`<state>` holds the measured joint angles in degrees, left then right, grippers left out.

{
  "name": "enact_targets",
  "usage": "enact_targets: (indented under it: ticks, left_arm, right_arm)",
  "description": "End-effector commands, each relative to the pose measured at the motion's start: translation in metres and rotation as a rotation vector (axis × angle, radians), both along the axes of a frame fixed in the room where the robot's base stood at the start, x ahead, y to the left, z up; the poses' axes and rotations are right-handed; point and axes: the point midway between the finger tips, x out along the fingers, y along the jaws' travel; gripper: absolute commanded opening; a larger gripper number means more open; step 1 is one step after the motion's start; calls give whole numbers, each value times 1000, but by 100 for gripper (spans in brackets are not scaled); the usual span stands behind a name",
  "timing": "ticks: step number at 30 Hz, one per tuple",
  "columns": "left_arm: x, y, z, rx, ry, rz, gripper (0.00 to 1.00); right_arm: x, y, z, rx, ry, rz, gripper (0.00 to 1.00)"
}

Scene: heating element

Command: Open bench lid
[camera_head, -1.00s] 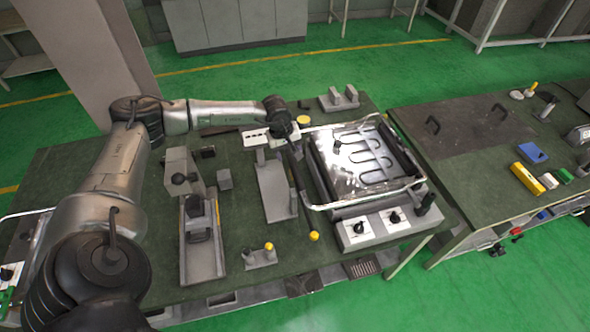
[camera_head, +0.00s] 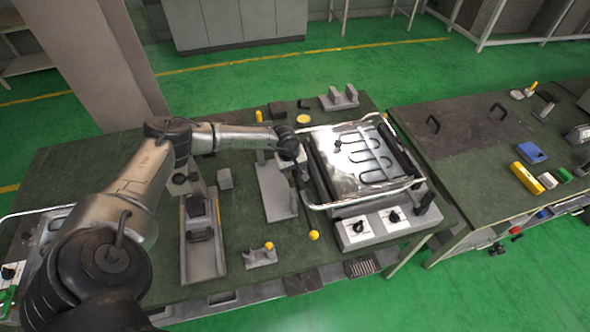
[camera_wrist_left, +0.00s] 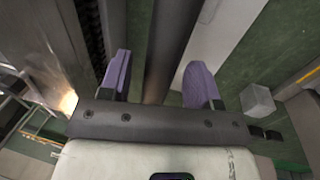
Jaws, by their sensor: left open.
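The right bench has a dark flat panel (camera_head: 465,130) with two black handles (camera_head: 433,124) (camera_head: 499,111); it lies flat, flush with the bench top. My left gripper (camera_head: 300,158) is far to its left, pointing down by the left side of the heating element unit (camera_head: 350,160). In the left wrist view, its purple fingers (camera_wrist_left: 157,75) are open, on either side of a dark bar (camera_wrist_left: 172,45). I cannot tell whether they touch the bar. My right gripper is not in view.
A dark rod with a yellow ball end (camera_head: 314,236) lies left of the unit. Grey fixtures (camera_head: 202,240) stand on the left bench. A yellow block (camera_head: 526,178) and blue block (camera_head: 532,152) sit on the right bench. A narrow gap separates the benches.

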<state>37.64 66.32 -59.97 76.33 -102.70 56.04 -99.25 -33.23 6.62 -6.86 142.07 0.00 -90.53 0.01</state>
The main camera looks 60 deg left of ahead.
Motion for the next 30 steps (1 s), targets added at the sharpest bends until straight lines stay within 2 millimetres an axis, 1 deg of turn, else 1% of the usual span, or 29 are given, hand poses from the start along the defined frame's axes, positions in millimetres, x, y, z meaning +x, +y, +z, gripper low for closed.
enact_targets:
  ticks: [3,21,26,30]
  left_arm:
    - [0,0,0,0,0,0,57]
    - [0,0,1,0,0,0,0]
    - [0,0,1,0,0,1,0]
    - [-5,5,11,5,15,10,0]
  right_arm:
    - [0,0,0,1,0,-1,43]
    - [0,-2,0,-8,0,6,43]
    - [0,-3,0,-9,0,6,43]
    - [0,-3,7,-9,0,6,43]
